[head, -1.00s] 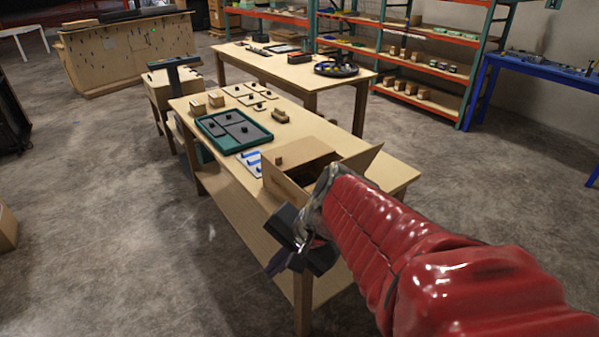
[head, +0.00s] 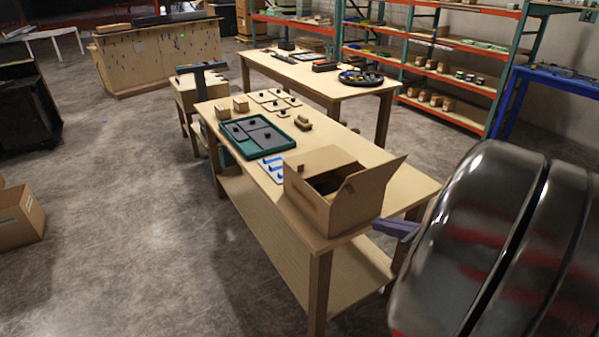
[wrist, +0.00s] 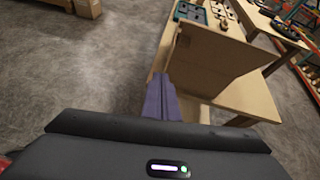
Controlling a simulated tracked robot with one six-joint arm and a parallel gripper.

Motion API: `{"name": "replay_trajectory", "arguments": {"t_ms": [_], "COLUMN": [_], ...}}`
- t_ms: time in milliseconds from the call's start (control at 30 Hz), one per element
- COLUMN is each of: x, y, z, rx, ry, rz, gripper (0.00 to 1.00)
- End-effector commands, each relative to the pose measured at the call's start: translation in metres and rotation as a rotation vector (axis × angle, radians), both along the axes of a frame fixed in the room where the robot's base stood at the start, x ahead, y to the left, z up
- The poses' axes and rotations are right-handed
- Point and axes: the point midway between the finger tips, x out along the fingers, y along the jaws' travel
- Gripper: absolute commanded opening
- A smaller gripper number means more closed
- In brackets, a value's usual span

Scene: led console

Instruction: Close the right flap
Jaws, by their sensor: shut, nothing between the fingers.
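A cardboard box (head: 318,205) stands on the near end of the wooden table. Its right flap (head: 372,180) is raised and leans outward to the right; the box opening shows dark beside it. My gripper (head: 398,228) shows as purple fingers to the right of the box, below the flap's level; most of it is hidden behind my arm in the head view. In the wrist view the purple fingers (wrist: 162,100) are together and empty, with a large cardboard panel (wrist: 208,62) just beyond them. I cannot tell whether they touch it.
The wooden table (head: 262,210) also holds a green tray (head: 285,141) with grey pieces, a blue and white board (head: 272,168) and small blocks. A lower shelf runs under the table. Open concrete floor lies to the left.

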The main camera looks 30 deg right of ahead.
Motion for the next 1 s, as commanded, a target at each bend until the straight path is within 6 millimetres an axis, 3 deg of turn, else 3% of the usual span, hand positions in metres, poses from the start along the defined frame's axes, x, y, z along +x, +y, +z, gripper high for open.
{"name": "replay_trajectory", "arguments": {"t_ms": [100,200,667,1000], "x": [-0.011,-0.016,-0.012,0.016], "y": [-0.022,-0.029,-0.029,-0.027], "z": [0.005,0.007,0.007,-0.005], "rx": [0.061,0.084,0.087,0.088], "ry": [-0.040,-0.057,-0.060,-0.059], "rz": [-0.091,-0.123,-0.123,-0.118], "gripper": [0.00,0.00,0.00,0.00]}}
